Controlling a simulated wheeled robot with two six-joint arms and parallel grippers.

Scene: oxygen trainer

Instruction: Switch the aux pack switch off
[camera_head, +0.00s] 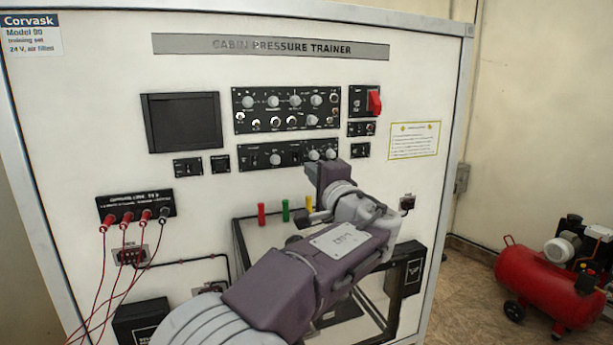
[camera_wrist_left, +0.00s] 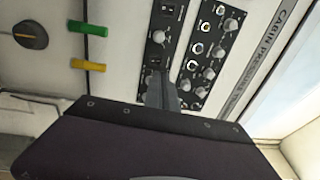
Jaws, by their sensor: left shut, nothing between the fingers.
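The trainer's white front carries a lower black control strip (camera_head: 262,156) with knobs and small switches. Labels are too small to read, so I cannot tell which switch is the aux pack switch. My left gripper (camera_head: 316,168) is shut and empty, in front of the right part of this strip and hiding some of it. In the left wrist view the shut fingers (camera_wrist_left: 160,85) overlap the same strip (camera_wrist_left: 168,22), near a grey knob and small switches. Whether the fingertips touch the panel I cannot tell. My right gripper is not in view.
A larger control panel (camera_head: 284,122) sits just above, with a red switch cover (camera_head: 374,102) to its right. Red, green and yellow handles (camera_head: 285,210) project below. Red leads (camera_head: 104,262) hang at the left. A red compressor (camera_head: 540,284) stands on the floor at right.

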